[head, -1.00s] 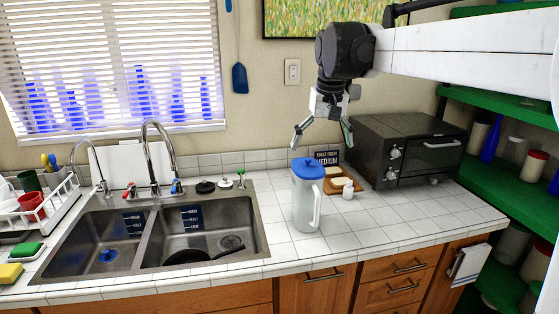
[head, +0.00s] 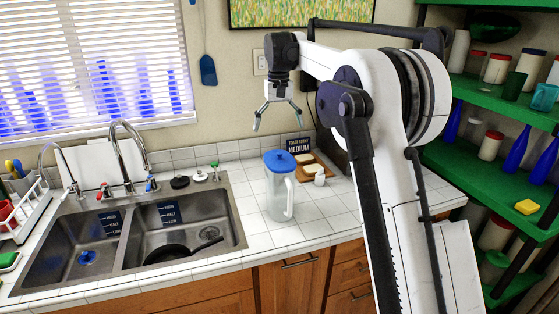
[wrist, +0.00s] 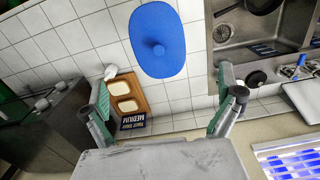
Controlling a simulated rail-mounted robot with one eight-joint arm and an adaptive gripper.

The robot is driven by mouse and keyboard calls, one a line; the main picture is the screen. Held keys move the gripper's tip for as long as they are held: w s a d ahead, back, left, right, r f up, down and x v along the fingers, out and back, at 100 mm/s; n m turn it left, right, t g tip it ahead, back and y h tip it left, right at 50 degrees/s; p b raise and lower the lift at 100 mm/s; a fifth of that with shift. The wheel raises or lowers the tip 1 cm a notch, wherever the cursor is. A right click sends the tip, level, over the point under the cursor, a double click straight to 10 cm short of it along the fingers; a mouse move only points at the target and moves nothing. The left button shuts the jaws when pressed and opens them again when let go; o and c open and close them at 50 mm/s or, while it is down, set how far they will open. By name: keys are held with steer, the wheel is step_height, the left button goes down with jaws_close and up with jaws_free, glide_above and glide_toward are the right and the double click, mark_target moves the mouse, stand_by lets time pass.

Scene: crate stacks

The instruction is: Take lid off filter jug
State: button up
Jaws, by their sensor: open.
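The clear filter jug (head: 280,198) stands upright on the white tiled counter, right of the sink, with its handle toward the front right. Its blue lid (head: 279,161) sits on top. In the wrist view the lid (wrist: 157,40) is a blue oval with a small round knob at its middle, and it hides the jug's body. My gripper (head: 278,120) is open and empty. It appears above the lid in the head view, apart from it. In the wrist view its two fingers are spread at either side, and the lid shows between and beyond them.
A toast board (wrist: 126,95) and a dark sign (head: 298,145) stand close behind the jug. A small white shaker (head: 320,179) is to its right. The double sink (head: 238,232) lies left. A dark toaster oven (wrist: 45,125) and green shelves (head: 470,165) are right.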

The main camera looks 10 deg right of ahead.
mark_target(280, 153)
step_height(280, 153, down, 6)
steer(key=shift+s+f+p, duration=0.2)
steer(key=shift+f+p, duration=0.25)
steer(key=shift+f, duration=0.9)
steer(key=shift+s+f+p, duration=0.15)
steer(key=shift+f+p, duration=0.25)
steer(key=shift+f, duration=0.95)
steer(key=c, duration=1.1)
